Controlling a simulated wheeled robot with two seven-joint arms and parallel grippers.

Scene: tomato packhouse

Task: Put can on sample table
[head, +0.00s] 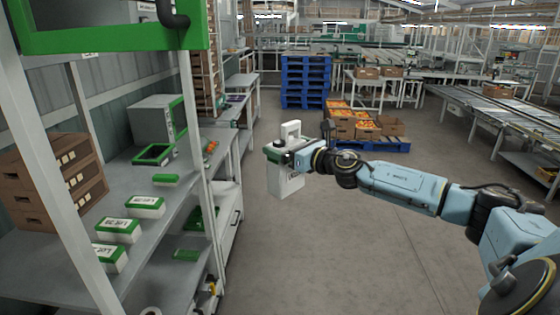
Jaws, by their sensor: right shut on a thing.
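My right arm reaches in from the right, and my right gripper (280,152) is shut on a white can (285,182). The can hangs upright in the air over the aisle, with its handle above the gripper and its label partly in view. The fingers are partly hidden by the wrist and the can. My left gripper is out of view. No surface here is clearly marked as the sample table; a grey bench (150,192) stands to the left, apart from the can.
Several white-and-green boxes (118,230) and brown crates (52,180) stand on the bench behind a white post. Blue pallets (305,82) are stacked ahead. Tomato boxes sit on a low blue pallet (385,145) beyond my arm. The concrete floor (330,250) below is clear.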

